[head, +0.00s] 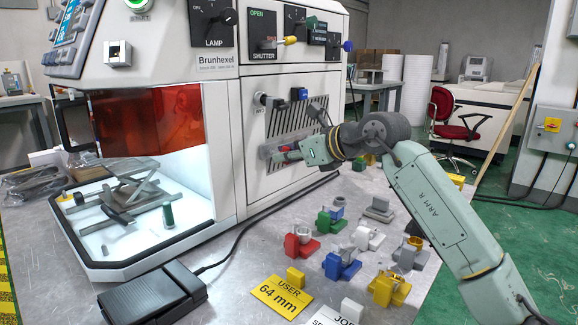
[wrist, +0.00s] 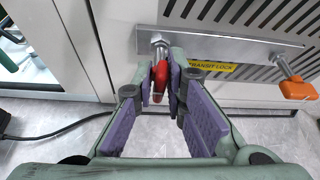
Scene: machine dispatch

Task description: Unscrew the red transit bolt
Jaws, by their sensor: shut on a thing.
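The red transit bolt (wrist: 160,82) has a red grip below a bright metal part at the left end of a flat metal bar (wrist: 220,46) on the machine's front. A yellow "TRANSIT LOCK" label (wrist: 212,67) is just below the bar. My gripper (wrist: 164,76) is shut on the bolt, its purple-padded fingertips on either side of the red grip. In the head view my gripper (head: 301,151) is at the machine's lower right panel, and only a small red patch of the bolt (head: 284,148) shows. The bolt's thread is hidden.
An orange-handled fastener (wrist: 298,88) is at the bar's right end. A slotted vent lies behind it. Several coloured blocks (head: 300,243), a yellow "USER 64 mm" card (head: 281,296) and a black foot pedal (head: 152,294) are on the table. A black cable runs beside the machine.

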